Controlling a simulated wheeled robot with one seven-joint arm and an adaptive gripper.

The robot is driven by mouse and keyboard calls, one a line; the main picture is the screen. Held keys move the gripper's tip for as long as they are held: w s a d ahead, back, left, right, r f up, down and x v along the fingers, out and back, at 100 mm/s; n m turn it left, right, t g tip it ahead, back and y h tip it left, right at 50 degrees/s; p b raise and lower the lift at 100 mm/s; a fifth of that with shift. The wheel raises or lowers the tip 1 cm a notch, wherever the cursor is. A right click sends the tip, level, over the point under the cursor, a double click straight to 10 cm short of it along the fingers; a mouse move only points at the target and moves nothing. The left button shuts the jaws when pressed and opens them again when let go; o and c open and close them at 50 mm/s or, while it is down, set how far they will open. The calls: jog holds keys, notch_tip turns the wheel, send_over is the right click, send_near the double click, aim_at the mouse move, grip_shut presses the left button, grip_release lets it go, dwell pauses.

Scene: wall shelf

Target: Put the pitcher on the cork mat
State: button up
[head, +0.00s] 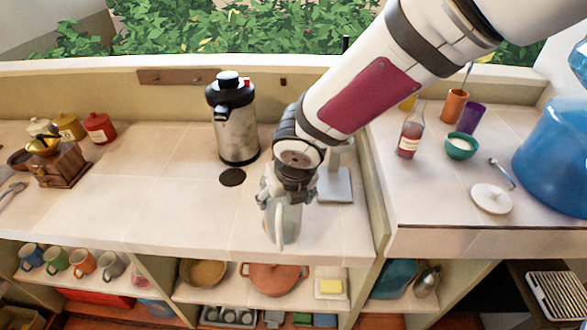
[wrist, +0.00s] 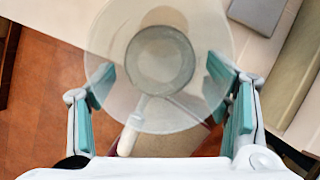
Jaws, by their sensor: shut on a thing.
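The pitcher (head: 292,222) is a clear, pale greenish vessel with a whitish handle, near the counter's front edge in the head view. In the wrist view I look down into its round mouth (wrist: 160,58), with the handle toward me. My gripper (head: 281,196) is shut on the pitcher; its teal pads (wrist: 165,95) flank it in the wrist view. Floor shows beside it there, and I cannot tell how high it is held. A dark round flat mat (head: 232,177) lies bare on the counter, left of and behind the pitcher; its cork is not distinguishable.
A steel airpot (head: 237,130) stands just behind the mat. A grey-white flat-based object (head: 335,185) stands right of my gripper. A raised divider (head: 365,190) lies farther right. The counter (head: 150,205) left of the mat is clear up to a coffee grinder (head: 62,168).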

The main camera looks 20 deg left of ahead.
jog(key=w+a, duration=0.2)
jog(key=w, duration=0.1)
jog(key=w+a, duration=0.1)
jog(key=w, duration=0.1)
jog(key=shift+w+f+p, duration=0.15)
jog(key=shift+f+p, duration=0.05)
jog(key=shift+p, duration=0.15)
notch_tip(320, 180, down, 3)
jog(key=shift+r+p, duration=0.1)
jog(key=shift+p, duration=0.4)
jog(key=shift+f, duration=0.4)
jog(key=shift+f, duration=0.15)
jog(key=o, duration=1.9)
jog(key=shift+d, duration=0.1)
jog(key=shift+o, duration=0.2)
